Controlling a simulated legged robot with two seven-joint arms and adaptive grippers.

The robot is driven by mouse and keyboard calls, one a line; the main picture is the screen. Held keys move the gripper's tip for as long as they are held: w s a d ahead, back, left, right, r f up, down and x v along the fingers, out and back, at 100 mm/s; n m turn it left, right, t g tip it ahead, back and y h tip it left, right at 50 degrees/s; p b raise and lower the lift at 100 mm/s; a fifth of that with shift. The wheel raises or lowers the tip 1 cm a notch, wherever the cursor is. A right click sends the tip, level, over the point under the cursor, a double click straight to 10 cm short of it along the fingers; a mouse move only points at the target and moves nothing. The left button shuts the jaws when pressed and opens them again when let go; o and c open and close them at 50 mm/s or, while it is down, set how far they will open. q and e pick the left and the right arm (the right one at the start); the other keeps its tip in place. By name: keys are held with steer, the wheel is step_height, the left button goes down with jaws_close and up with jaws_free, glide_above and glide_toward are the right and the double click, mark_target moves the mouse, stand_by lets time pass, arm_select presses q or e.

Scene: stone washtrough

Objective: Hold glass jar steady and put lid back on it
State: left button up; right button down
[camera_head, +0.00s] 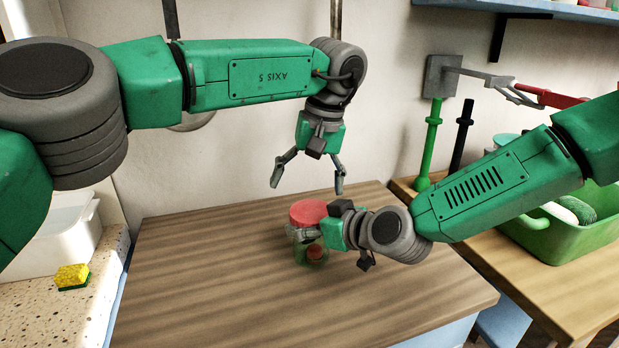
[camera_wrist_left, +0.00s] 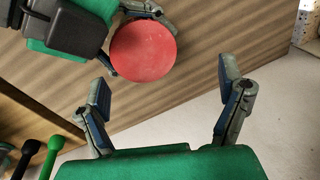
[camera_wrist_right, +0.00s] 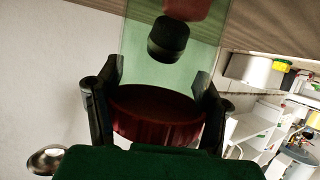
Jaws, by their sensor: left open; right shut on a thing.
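The glass jar (camera_head: 312,254) stands upright on the wooden table; its clear greenish glass (camera_wrist_right: 140,62) shows dark and reddish things inside. The red lid (camera_head: 309,212) sits on top of the jar and appears level. It also shows from above in the left wrist view (camera_wrist_left: 143,50) and between the fingers in the right wrist view (camera_wrist_right: 157,115). My right gripper (camera_head: 303,234) is shut on the jar from the right, its fingers on the glass close under the lid. My left gripper (camera_head: 308,187) is open and empty, pointing down, above and behind the lid.
The wooden table (camera_head: 200,270) is clear around the jar. A green tub (camera_head: 565,235) stands at the right. A yellow sponge (camera_head: 72,276) and a white basin (camera_head: 60,235) are at the left.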

arm_select(q)
steer(key=n, duration=0.5)
steer(key=shift+r+n, duration=0.2)
steer(key=shift+n, duration=0.1)
steer(key=n, duration=0.6)
steer(key=shift+d+r+h, duration=0.15)
steer(key=shift+r+h, duration=0.1)
steer(key=shift+h, duration=0.05)
steer(key=n, duration=0.7)
steer(key=shift+w+r, duration=0.1)
steer(key=shift+r, duration=0.1)
steer(key=n, duration=0.4)
steer(key=shift+d+r+h, duration=0.1)
steer(key=shift+r+h, duration=0.05)
steer(key=shift+h, duration=0.15)
steer(key=n, duration=0.6)
steer(key=shift+r+n, duration=0.2)
steer(key=shift+n, duration=0.1)
steer(key=n, duration=0.6)
steer(key=shift+d+r+n+h, duration=0.1)
steer(key=shift+r+n+h, duration=0.15)
steer(key=shift+n+h, duration=0.05)
steer(key=n, duration=0.6)
steer(key=shift+w+r, duration=0.1)
steer(key=shift+r, duration=0.15)
steer(key=n, duration=0.5)
steer(key=shift+d+r+n+h, duration=0.1)
steer(key=shift+r+n+h, duration=0.05)
steer(key=shift+n+h, duration=0.15)
